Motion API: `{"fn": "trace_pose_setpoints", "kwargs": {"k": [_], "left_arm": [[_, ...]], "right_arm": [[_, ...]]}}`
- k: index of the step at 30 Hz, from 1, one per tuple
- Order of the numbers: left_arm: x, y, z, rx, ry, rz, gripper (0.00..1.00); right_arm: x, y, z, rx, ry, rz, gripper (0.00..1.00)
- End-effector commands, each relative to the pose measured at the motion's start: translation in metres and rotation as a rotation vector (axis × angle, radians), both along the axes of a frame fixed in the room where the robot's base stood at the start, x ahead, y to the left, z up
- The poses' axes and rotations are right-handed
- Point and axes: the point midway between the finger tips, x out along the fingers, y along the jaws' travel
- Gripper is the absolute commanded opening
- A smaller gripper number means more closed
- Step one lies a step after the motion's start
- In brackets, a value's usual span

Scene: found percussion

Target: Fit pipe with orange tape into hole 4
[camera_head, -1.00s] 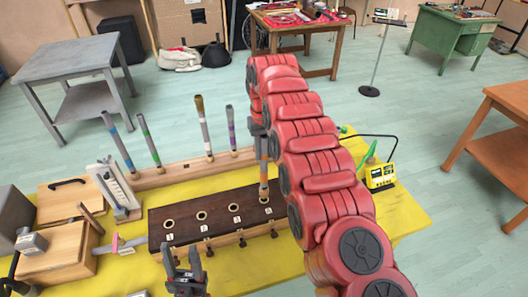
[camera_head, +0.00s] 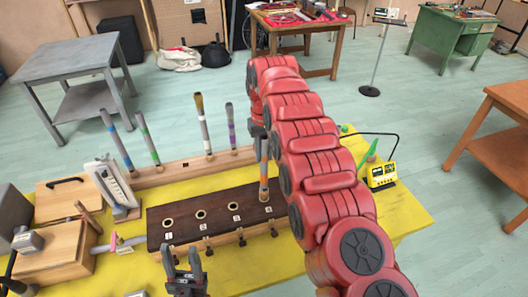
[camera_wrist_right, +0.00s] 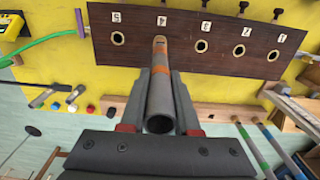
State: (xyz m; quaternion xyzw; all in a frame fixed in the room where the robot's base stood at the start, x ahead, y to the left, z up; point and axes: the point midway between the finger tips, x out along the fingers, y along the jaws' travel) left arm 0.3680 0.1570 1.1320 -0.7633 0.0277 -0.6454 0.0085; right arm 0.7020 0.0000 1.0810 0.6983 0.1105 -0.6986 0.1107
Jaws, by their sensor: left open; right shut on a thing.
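The grey pipe with orange tape (camera_head: 264,170) stands near-upright at the dark hole board (camera_head: 188,230), its lower end at the hole labelled 4. My right gripper (camera_wrist_right: 161,80) is shut on this pipe in the right wrist view; in the head view my red arm mostly hides it. The pipe's pale far end covers hole 4 (camera_wrist_right: 160,41) in the wrist view. I cannot tell how far the end is inside the hole. My left gripper (camera_head: 184,262) is open and empty in front of the board's left part.
Holes 1, 2 and 3 are empty; hole 5 (camera_wrist_right: 118,38) is empty too. Several other taped pipes stand in a wooden rack (camera_head: 180,176) behind the board. A yellow meter (camera_head: 381,175) is on the right, and wooden boxes (camera_head: 62,247) are on the left.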

Motion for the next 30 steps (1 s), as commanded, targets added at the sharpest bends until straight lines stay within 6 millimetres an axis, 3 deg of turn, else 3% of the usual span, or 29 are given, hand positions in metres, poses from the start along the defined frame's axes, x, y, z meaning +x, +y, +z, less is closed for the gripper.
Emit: {"fn": "trace_pose_setpoints", "kwargs": {"k": [22, 23, 28, 30], "left_arm": [[0.000, 0.000, -0.016, 0.000, 0.000, 0.000, 0.50], [0.000, 0.000, -0.016, 0.000, 0.000, 0.000, 0.50], [0.000, 0.000, -0.015, 0.000, 0.000, 0.000, 0.50], [0.000, 0.000, -0.015, 0.000, 0.000, 0.000, 0.50]], "right_arm": [[0.000, 0.000, -0.020, 0.000, -0.001, -0.001, 0.00], [0.000, 0.000, -0.019, 0.000, -0.001, -0.001, 0.32], [0.000, 0.000, -0.019, 0.000, 0.000, 0.000, 0.62], [0.000, 0.000, -0.019, 0.000, 0.000, 0.000, 0.65]]}}
